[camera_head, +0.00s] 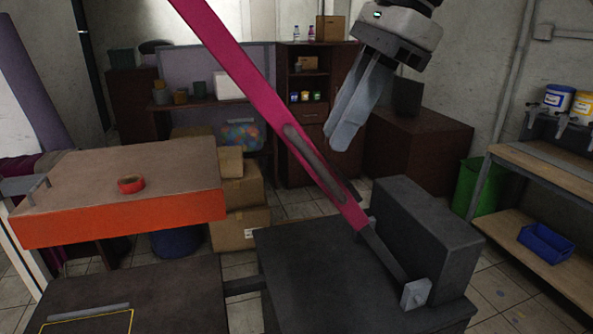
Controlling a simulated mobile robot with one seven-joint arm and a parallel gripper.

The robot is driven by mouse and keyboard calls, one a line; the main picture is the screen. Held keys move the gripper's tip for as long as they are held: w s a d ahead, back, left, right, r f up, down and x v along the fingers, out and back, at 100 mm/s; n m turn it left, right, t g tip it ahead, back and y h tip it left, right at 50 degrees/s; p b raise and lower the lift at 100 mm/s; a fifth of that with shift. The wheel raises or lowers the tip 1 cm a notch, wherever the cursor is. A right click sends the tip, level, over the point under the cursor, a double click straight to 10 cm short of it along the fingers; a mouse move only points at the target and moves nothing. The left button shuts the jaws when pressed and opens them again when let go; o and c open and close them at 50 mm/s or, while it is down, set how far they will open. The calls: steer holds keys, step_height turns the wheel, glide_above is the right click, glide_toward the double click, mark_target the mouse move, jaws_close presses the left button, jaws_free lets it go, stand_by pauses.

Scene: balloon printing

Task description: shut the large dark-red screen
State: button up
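The large dark-red screen (242,82) stands raised and tilted, seen nearly edge-on as a long crimson bar. It runs from the top left of the head view down to a hinge arm (385,252) beside a dark grey block. A grey slot-like handle (318,162) is on its lower part. My gripper (342,138) hangs at upper centre right, to the right of the screen in the picture, fingers pointing down. It appears apart from the screen, with nothing visible in it. The fingers overlap from this angle, so their opening is unclear.
The dark grey block (418,235) sits on a dark press table (310,285). An orange-edged platen (120,225) with a red tape roll (131,184) is at left. A wooden shelf (545,175) with a blue bin (546,242) stands at right. Cardboard boxes (240,228) are behind.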

steer(key=b+x, duration=0.1)
steer(key=x, duration=1)
steer(key=shift+f, duration=0.3)
steer(key=shift+w+a, duration=0.1)
steer(key=shift+c, duration=0.4)
jaws_close()
